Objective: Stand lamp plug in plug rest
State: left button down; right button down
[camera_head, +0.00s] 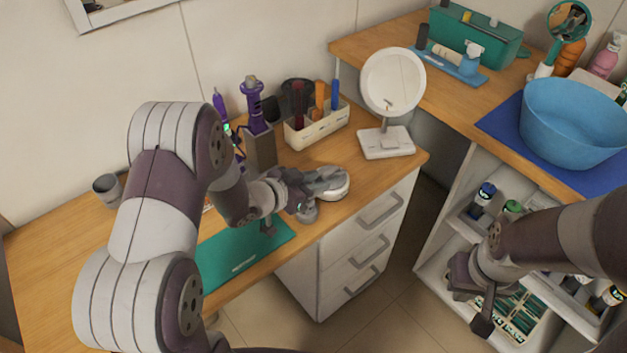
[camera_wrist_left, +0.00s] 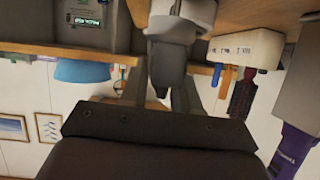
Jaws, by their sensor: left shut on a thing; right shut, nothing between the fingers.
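The lamp plug (camera_wrist_left: 166,68) appears in the left wrist view as a dark grey, tapered piece between my left fingers, beneath a pale rounded part. My left gripper (camera_head: 303,208) is shut on it above the wooden desk, near the desk's front edge. A low, round grey-white piece (camera_head: 331,184) lies just beyond it; I cannot tell whether this is the plug rest. The round lighted mirror (camera_head: 392,82) stands upright on a white base further right. My right gripper (camera_head: 478,308) is shut and empty, low in front of the open shelf.
A cream organiser (camera_head: 318,128) with brushes and a purple styling tool (camera_head: 254,106) stand behind my left gripper. A teal mat (camera_head: 240,255) lies at the desk's front. A grey cup (camera_head: 106,188) stands left. A blue basin (camera_head: 570,120) is on the right counter.

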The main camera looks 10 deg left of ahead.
pick_arm(q)
jog(key=shift+p, duration=0.3)
dwell(0.6)
jog(key=shift+r, duration=0.1)
jog(key=shift+f+b, duration=1.15)
jog(key=shift+f, duration=0.75)
jog(key=c, duration=0.7)
grip_release()
jog(key=shift+c, duration=0.2)
jog(key=shift+r, duration=0.1)
